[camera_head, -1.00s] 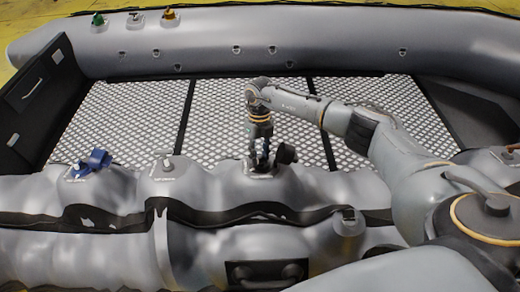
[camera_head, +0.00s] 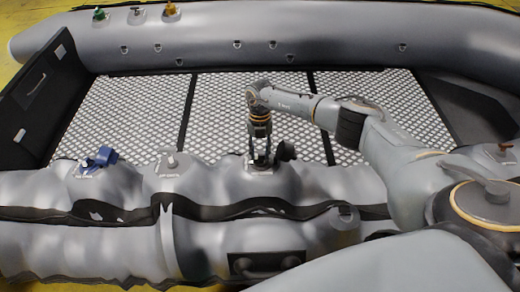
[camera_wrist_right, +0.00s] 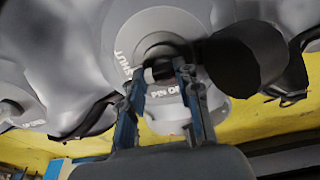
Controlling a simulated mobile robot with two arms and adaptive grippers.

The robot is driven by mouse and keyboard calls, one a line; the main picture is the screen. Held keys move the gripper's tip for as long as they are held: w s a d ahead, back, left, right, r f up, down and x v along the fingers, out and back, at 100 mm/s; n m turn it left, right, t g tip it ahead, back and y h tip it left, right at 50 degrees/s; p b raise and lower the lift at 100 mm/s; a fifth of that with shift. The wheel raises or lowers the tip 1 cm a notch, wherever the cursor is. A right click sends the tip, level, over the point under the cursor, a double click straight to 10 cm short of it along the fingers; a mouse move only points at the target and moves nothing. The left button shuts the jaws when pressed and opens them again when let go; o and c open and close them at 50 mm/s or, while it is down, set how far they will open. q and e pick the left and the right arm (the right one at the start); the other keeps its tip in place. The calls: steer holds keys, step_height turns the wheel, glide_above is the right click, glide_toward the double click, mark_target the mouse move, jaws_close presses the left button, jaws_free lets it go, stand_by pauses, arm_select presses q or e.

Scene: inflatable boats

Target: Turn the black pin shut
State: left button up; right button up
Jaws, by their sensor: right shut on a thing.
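The black pin (camera_wrist_right: 160,70) sits at the centre of a grey round valve (camera_wrist_right: 158,25) on the near boat tube. "SHUT" is printed to the left of the pin and "PIN O…" below it, partly hidden by a finger. My right gripper (camera_wrist_right: 158,82) is shut on the pin, one finger on each side. In the head view my right gripper (camera_head: 261,162) points down onto the valve, and the pin is hidden between its fingers. A round black cap (camera_wrist_right: 245,58) hangs beside the valve and also shows in the head view (camera_head: 287,150). My left gripper is not in view.
Along the near tube, left of my right gripper, are a grey valve (camera_head: 169,161) and a blue-capped valve (camera_head: 101,158). The far tube (camera_head: 330,38) carries several coloured valves. The patterned boat floor (camera_head: 130,110) is clear.

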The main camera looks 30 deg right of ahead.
stand_by(0.4)
steer(key=o, duration=1.2)
steer(key=shift+c, duration=0.2)
step_height(320, 180, up, 12)
steer(key=w+d, duration=0.1)
steer(key=w, duration=0.1)
steer(key=shift+f, duration=0.15)
